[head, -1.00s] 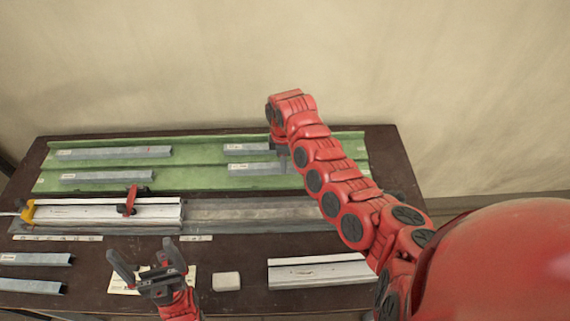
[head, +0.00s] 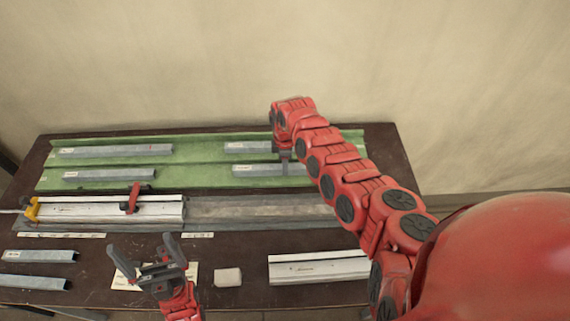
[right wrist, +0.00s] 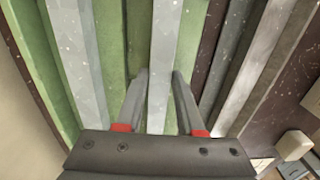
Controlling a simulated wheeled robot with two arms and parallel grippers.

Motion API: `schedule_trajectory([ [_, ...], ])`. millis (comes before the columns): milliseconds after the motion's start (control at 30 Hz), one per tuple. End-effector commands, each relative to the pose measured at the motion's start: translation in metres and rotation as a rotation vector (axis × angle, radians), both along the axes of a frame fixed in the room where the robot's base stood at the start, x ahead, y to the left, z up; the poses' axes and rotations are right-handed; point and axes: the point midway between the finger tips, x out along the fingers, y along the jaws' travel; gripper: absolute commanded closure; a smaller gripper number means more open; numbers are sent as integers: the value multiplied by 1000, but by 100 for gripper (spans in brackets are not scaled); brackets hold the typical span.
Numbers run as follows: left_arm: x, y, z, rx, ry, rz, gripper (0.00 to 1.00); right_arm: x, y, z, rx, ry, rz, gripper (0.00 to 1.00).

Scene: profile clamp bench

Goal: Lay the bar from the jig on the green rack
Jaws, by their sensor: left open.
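The green rack (head: 205,155) lies across the back of the table with several grey bars in its rows. My right gripper (head: 287,168) is over the rack's right part, at a grey bar (head: 250,170) in the front row. In the right wrist view its fingers (right wrist: 159,75) are apart, one on each side of a grey bar (right wrist: 162,50), with green showing beside it. The jig (head: 260,212) is a long grey channel in front of the rack. Its right half is bare, and a white profile (head: 85,209) lies in its left half. My left gripper (head: 148,250) is open and empty near the front.
A red clamp (head: 133,197) and a yellow piece (head: 33,209) are on the jig's left half. Two grey bars (head: 40,256) lie at front left. A pale block (head: 227,277) and a white profile (head: 320,267) lie at front right.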

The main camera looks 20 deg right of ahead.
Motion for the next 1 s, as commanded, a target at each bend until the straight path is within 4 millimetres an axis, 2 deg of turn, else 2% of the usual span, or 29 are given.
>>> schedule_trajectory([
  [33, 0, 0, 0, 0, 0, 0, 0, 0, 0, 0, 0, 0, 0, 52],
  [100, 0, 0, 0, 0, 0, 0, 0, 0, 0, 0, 0, 0, 0, 39],
  [133, 0, 0, 0, 0, 0, 0, 0, 0, 0, 0, 0, 0, 0, 38],
  [533, 0, 0, 0, 0, 0, 0, 0, 0, 0, 7, 0, 2, 1, 38],
  [667, 0, 0, -4, 0, 0, 0, 0, 1, -1, 26, 2, -4, -2, 38],
  [1000, 0, 0, -39, 0, 0, 0, 0, 1, 0, 94, 0, -5, 0, 38],
])
